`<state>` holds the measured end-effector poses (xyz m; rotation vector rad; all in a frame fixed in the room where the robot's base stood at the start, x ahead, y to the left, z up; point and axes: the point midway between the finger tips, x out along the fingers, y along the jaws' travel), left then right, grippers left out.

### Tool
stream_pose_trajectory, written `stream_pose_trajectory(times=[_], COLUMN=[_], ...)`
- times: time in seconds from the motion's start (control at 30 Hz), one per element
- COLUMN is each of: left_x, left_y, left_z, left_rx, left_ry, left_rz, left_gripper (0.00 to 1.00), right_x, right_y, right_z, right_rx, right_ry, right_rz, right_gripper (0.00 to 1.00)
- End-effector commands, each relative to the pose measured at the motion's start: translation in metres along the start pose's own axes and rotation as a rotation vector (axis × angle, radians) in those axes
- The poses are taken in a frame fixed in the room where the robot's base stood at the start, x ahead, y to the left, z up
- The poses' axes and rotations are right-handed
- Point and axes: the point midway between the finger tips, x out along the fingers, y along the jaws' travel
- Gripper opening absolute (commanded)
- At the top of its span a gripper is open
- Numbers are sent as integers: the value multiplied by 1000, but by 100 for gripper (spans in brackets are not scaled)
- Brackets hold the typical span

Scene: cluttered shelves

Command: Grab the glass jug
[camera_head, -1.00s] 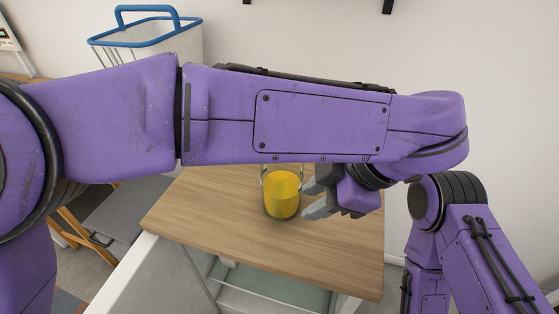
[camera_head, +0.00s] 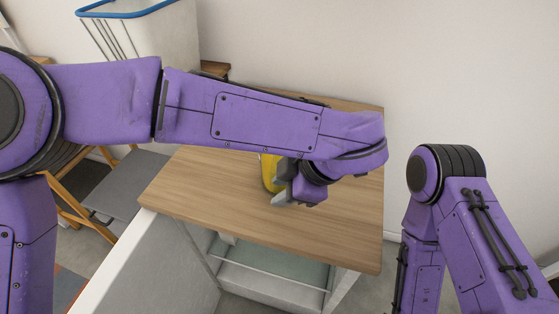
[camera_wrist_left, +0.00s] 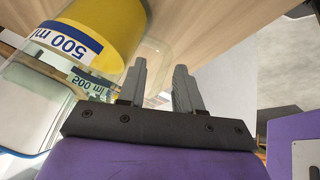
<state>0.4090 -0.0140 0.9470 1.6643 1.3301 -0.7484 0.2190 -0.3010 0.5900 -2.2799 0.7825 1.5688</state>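The glass jug (camera_head: 268,174) is clear with yellow contents and stands on the wooden tabletop, partly hidden behind my left arm. In the left wrist view the jug (camera_wrist_left: 108,25) fills the upper left, with a "500 ml" label. My left gripper (camera_head: 281,190) is right at the jug's side. In the left wrist view its two fingers (camera_wrist_left: 160,80) are apart, and clear curved glass shows beside and around the left finger. I cannot tell whether this glass is the handle or whether it touches. My right gripper is outside the view; only my right arm shows.
The wooden tabletop (camera_head: 220,220) is bare in front of the jug, over a white unit with a glass shelf (camera_head: 270,260). A white basket with a blue rim (camera_head: 130,12) stands at the back left. A wooden folding chair (camera_head: 130,185) is at the left.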

Motion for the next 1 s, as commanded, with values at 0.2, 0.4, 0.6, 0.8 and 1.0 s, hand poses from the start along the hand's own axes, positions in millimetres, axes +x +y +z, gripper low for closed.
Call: stream_pose_trajectory(times=[0.2,0.4,0.6,0.8,1.0], left_x=[-1,-1,-1,-2,-2], left_y=[0,1,1,1,1], left_z=[0,0,0,0,0], left_rx=[0,-1,-1,-2,-2], left_ry=[0,-1,-1,-1,-1], left_rz=[1,2,2,3,3], left_gripper=[0,0,0,0,0], right_x=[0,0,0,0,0], right_y=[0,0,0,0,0], right_z=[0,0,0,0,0], right_rx=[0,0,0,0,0], right_ry=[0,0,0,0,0], right_rz=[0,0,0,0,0], right_gripper=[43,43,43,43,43])
